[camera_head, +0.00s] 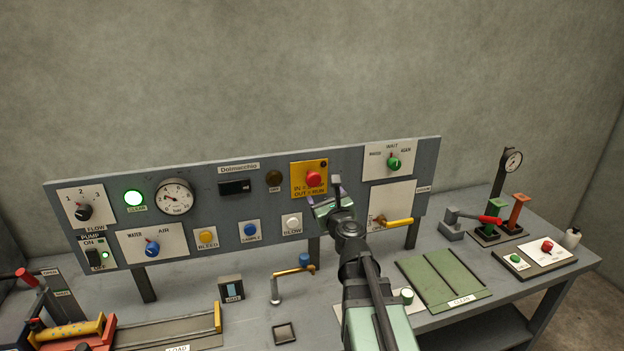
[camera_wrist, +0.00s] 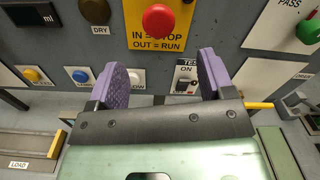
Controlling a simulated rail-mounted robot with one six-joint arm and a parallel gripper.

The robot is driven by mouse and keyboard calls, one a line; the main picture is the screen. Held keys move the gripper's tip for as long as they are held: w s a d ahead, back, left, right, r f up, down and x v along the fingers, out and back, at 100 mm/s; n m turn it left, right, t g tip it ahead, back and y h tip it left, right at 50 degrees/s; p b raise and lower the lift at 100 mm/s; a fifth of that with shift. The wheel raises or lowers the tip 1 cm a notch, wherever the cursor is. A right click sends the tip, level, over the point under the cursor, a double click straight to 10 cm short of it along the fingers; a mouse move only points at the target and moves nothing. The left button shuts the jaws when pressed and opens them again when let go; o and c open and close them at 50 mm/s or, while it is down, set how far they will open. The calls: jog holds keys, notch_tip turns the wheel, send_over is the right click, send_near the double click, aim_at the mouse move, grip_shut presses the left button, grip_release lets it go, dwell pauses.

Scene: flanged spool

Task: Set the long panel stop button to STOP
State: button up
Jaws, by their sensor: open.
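The red stop button (camera_head: 314,179) is a round mushroom head on a yellow plate (camera_head: 297,168) of the long grey panel (camera_head: 130,185). In the wrist view the red button (camera_wrist: 158,19) is at the top middle, above the lettering "IN = STOP OUT = RUN". I cannot tell whether it is in or out. My gripper (camera_head: 329,190) is open and empty, close to the panel, just below and right of the button. In the wrist view its two purple finger pads (camera_wrist: 164,76) are wide apart, below the button, with no contact visible.
A "TEST ON" switch (camera_wrist: 187,85) shows between my fingers. Yellow (camera_head: 207,237), blue (camera_head: 250,230) and white (camera_head: 292,222) buttons line the panel to the left. A green knob (camera_head: 394,163) and a yellow-handled lever (camera_head: 398,222) are to the right. Another red button (camera_head: 547,246) is on the bench.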

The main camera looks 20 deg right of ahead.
aim_at(314, 181)
jog(key=w, duration=0.3)
jog(key=w+d, duration=0.1)
jog(key=w, duration=0.6)
jog(key=shift+w+d, duration=0.35)
jog(key=shift+w, duration=0.05)
jog(key=c, duration=1.3)
jog(key=shift+w+d, duration=0.1)
jog(key=shift+w, duration=0.8)
jog(key=o, duration=1.3)
jog(key=shift+s, duration=0.1)
jog(key=s+a, duration=0.1)
jog(key=s, duration=0.9)
jog(key=shift+s+a, duration=0.3)
jog(key=shift+a, duration=0.05)
